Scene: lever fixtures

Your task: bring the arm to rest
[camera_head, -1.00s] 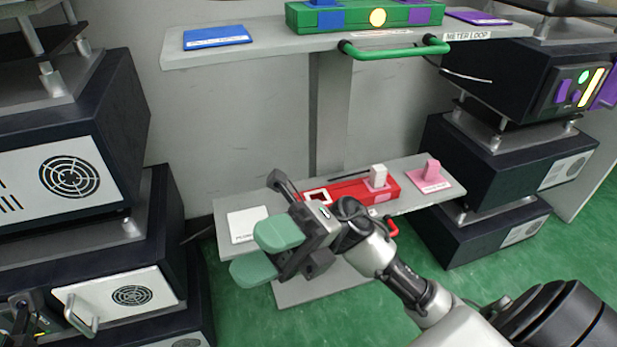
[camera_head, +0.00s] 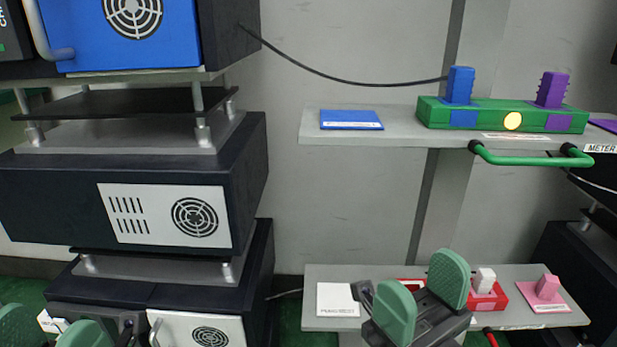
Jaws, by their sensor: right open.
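My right gripper (camera_head: 423,292) is at the bottom centre-right, its two green finger pads pointing up and clearly apart, with nothing between them. It overlaps the front of the lower grey shelf (camera_head: 388,270) and partly hides the red block (camera_head: 502,297); I cannot tell how far it is from the shelf. My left gripper (camera_head: 52,333) is cut off at the bottom left corner. Its two green pads show with a gap and nothing visible between them.
The upper shelf (camera_head: 400,135) holds a green block (camera_head: 490,119) with blue and purple plugs; a green handle (camera_head: 530,158) juts from its front. A pink piece (camera_head: 546,290) and white card (camera_head: 338,299) lie below. Stacked dark cabinets (camera_head: 60,200) fill the left.

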